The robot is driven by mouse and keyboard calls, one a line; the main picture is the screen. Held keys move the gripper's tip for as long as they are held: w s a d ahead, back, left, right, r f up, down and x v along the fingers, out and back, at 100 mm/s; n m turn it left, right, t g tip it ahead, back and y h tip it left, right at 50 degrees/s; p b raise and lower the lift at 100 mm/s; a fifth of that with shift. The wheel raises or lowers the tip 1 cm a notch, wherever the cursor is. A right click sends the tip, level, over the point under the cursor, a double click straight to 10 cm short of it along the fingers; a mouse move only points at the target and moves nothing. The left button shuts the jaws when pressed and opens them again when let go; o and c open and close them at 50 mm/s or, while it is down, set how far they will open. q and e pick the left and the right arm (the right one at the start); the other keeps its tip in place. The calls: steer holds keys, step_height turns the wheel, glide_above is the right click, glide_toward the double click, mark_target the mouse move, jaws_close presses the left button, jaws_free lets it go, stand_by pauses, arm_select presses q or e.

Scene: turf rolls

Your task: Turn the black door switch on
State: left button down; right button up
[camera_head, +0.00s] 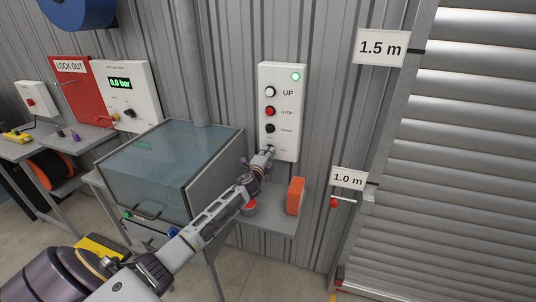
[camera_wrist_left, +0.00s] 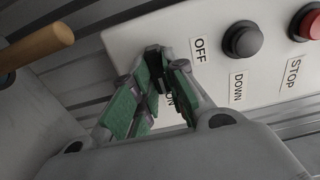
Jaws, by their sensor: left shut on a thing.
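The white door control box (camera_head: 289,120) hangs on the corrugated wall, with a lit green lamp at its top, a white UP button, a red STOP button and a black DOWN button. My left gripper (camera_head: 268,151) reaches up to the box's lower end. In the left wrist view the gripper (camera_wrist_left: 164,68) is shut on the black door switch (camera_wrist_left: 155,57), which its fingers largely cover. The OFF label (camera_wrist_left: 199,50) shows beside the fingertips, and the ON label (camera_wrist_left: 171,99) is partly hidden. The switch's exact angle is hard to tell. My right gripper is not in view.
A clear-lidded cabinet (camera_head: 160,160) stands left of my left forearm. An orange block (camera_head: 295,196) sits on a small shelf below the box. A shutter door (camera_head: 470,150) is at the right. A wooden handle (camera_wrist_left: 36,48) shows in the left wrist view.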

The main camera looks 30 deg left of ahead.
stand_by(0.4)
arm_select(q)
steer(key=c, duration=1.4)
jaws_free()
steer(key=shift+d, duration=0.1)
steer(key=shift+c, duration=0.2)
steer(key=v, duration=1.2)
